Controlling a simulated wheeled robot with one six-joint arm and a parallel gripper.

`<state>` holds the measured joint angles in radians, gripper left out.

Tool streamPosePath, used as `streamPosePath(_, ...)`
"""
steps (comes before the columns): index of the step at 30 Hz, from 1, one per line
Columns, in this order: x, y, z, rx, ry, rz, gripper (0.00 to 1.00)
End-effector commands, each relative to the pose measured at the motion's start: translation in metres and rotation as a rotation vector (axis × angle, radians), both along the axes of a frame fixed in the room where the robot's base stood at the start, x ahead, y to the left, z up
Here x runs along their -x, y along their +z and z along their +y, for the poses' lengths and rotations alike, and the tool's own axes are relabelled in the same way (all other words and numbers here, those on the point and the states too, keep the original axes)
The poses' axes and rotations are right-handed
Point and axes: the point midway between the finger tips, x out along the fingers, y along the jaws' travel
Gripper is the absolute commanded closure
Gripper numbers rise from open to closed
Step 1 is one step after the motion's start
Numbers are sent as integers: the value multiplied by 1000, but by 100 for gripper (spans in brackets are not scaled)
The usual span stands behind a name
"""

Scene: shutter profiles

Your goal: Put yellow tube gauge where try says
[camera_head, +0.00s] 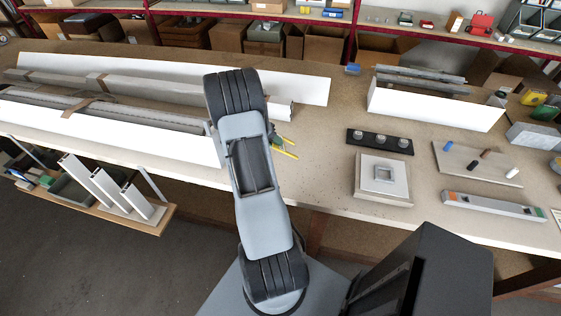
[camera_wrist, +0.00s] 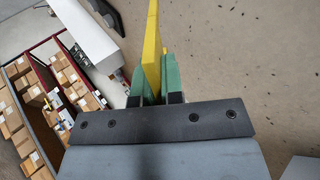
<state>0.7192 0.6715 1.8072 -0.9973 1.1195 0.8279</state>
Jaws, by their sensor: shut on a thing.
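The yellow tube gauge (camera_wrist: 152,45) is a thin yellow bar in the wrist view, pointing away from my gripper (camera_wrist: 154,72). The green fingers are closed on its near end from both sides. In the head view the gauge (camera_head: 287,154) shows as a thin yellow piece beside my arm, over the bench near its front edge. My gripper (camera_head: 276,140) is mostly hidden behind my arm there.
A black strip (camera_head: 380,142) with three round pieces and a square plate block (camera_head: 384,184) lie right of my arm. A grey bar (camera_head: 493,206) lies at the front right. Long profiles (camera_head: 110,120) fill the left. A white-fronted box (camera_head: 435,108) stands behind.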

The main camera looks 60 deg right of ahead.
Motion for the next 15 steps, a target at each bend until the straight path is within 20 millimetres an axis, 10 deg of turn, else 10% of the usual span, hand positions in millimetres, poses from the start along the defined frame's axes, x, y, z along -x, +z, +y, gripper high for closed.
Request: streamPosePath(15,0,-27,0,1,0,-1,100)
